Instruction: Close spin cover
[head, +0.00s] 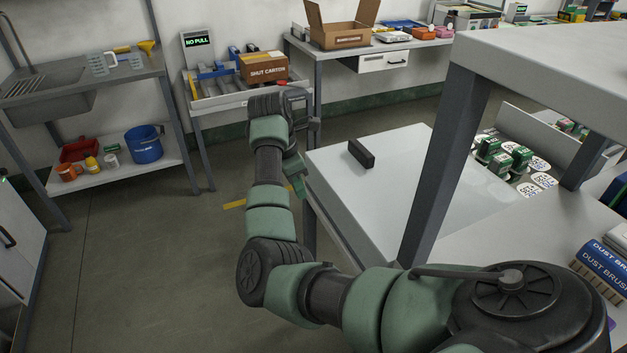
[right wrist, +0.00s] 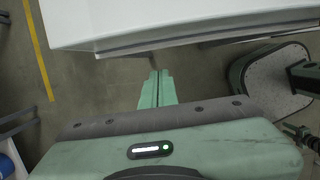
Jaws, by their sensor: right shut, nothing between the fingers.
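A flat pale panel (head: 385,205) with a dark block-like handle (head: 362,154) lies at the middle right, on or as part of a pale bench unit; I take it to be the spin cover. Whether it is fully closed I cannot tell. My right gripper (head: 299,190) hangs just left of the panel's left edge, over the floor, apart from the handle. In the right wrist view its fingers (right wrist: 158,88) are together and empty, and a pale slab edge (right wrist: 180,38) lies beyond them. My left gripper is out of view.
A grey post and raised shelf (head: 545,55) stand right of the panel. Green boxes (head: 510,158) and round labels lie beyond it. A side table holds a shut carton (head: 263,67). An open box (head: 340,25) stands on the back bench. Floor at left is clear.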

